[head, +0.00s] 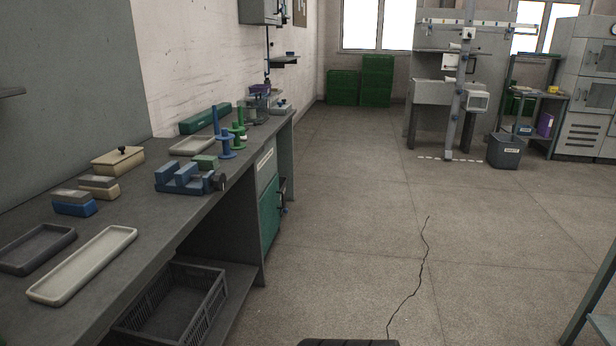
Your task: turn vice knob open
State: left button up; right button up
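A blue vice (180,177) stands on the long grey workbench (150,240) along the left wall. Its dark round knob (219,181) is on its right side, facing the bench's front edge. The gap between its jaws is too small to judge from here. Neither of my grippers shows in the head view.
Trays (84,264), small boxes (118,159) and blue and green spool stands (224,145) are on the bench. A dark crate (175,306) sits on the shelf below. The floor (360,230) right of the bench is clear, with a crack. A grey bin (505,151) stands far right.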

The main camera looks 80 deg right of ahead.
aim_at(218, 182)
jog(key=l+z, duration=0.1)
jog(key=z, duration=1.7)
jog(key=k+l, duration=0.05)
